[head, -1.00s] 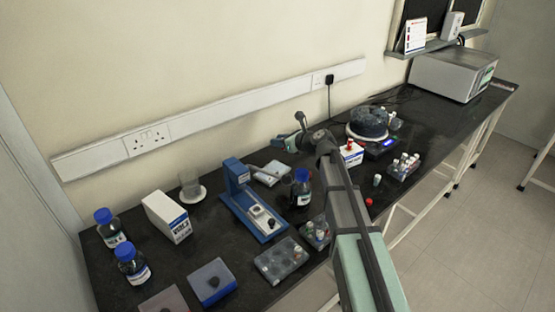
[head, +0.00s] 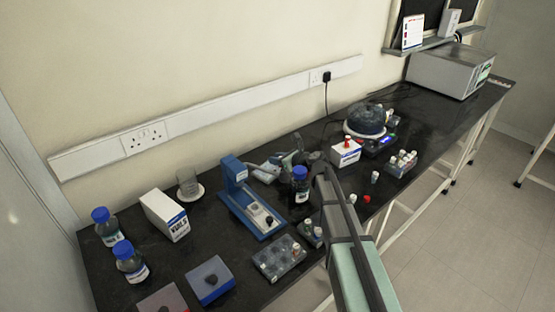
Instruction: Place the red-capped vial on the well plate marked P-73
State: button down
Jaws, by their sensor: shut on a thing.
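My gripper (head: 284,160) is low over the back middle of the bench, behind a blue-capped bottle. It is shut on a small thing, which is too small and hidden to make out. A red-capped item (head: 346,141) shows at a white box (head: 346,153), right of my gripper. A small red piece (head: 367,198) lies near the bench's front edge. A grey plate with several round items (head: 279,257) lies at the front. A pale flat piece (head: 263,175) lies just below my gripper. No P-73 mark is legible.
A blue-capped bottle (head: 300,186) stands beside my forearm. A blue stand device (head: 236,182) is to the left, and a rack of vials (head: 401,163) and a round-topped device (head: 365,121) are to the right. Bare bench (head: 430,115) shows at the far right.

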jog(key=shift+f, duration=0.1)
jog(key=c, duration=0.9)
grip_release()
jog(key=shift+d+r, duration=0.1)
jog(key=shift+r, duration=0.1)
jog(key=v, duration=0.3)
jog(key=shift+r, duration=0.35)
notch_tip(320, 180, up, 5)
jog(key=shift+f, duration=0.15)
jog(key=shift+r, duration=0.75)
